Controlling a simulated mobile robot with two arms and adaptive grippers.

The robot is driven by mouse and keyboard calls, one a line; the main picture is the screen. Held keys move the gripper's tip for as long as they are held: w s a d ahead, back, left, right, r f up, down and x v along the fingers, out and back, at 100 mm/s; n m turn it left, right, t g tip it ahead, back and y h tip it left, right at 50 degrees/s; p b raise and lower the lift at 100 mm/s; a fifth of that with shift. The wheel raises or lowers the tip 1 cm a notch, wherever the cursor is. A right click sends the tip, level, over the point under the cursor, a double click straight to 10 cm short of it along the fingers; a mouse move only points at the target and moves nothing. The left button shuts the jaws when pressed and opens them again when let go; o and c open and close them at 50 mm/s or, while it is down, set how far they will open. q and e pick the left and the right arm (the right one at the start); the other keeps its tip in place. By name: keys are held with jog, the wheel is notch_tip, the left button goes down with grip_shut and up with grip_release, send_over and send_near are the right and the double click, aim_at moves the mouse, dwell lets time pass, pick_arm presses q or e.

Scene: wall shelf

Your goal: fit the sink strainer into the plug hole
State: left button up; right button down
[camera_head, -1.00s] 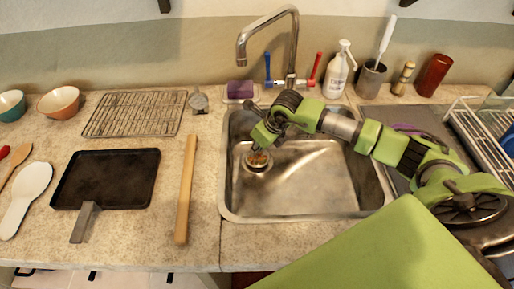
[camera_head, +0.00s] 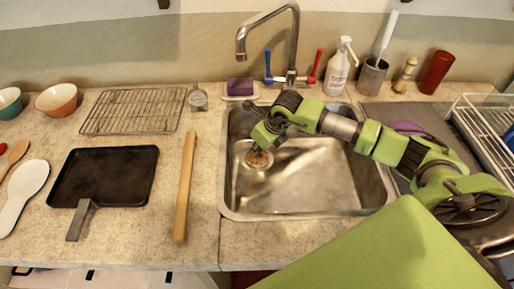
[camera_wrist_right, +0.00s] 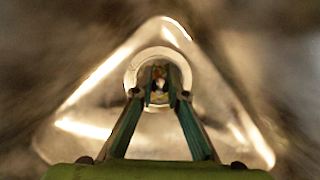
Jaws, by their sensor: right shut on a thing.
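The steel sink (camera_head: 320,205) is in the middle of the head view. Its round plug hole (camera_head: 248,166) is at the left of the basin floor. My right gripper (camera_head: 258,149) reaches down into the sink over the hole. It is shut on the sink strainer (camera_head: 259,160), a small brownish piece within the hole's ring. In the right wrist view, the fingertips (camera_wrist_right: 158,95) meet around the strainer (camera_wrist_right: 159,83), inside the bright ring of the plug hole (camera_wrist_right: 134,75). I cannot tell whether the strainer is fully seated. My left gripper is not in view.
The tap (camera_head: 294,45) arches behind the sink, near my arm. A purple sponge (camera_head: 240,86), a soap bottle (camera_head: 338,72) and a steel cup (camera_head: 371,78) stand along the back. A dish rack (camera_head: 485,125) is at the right.

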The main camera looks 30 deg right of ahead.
jog(key=shift+f+b, duration=0.35)
jog(key=shift+f, duration=0.15)
jog(key=c, duration=1.9)
grip_release()
jog(key=shift+r, duration=0.1)
jog(key=v, duration=1.2)
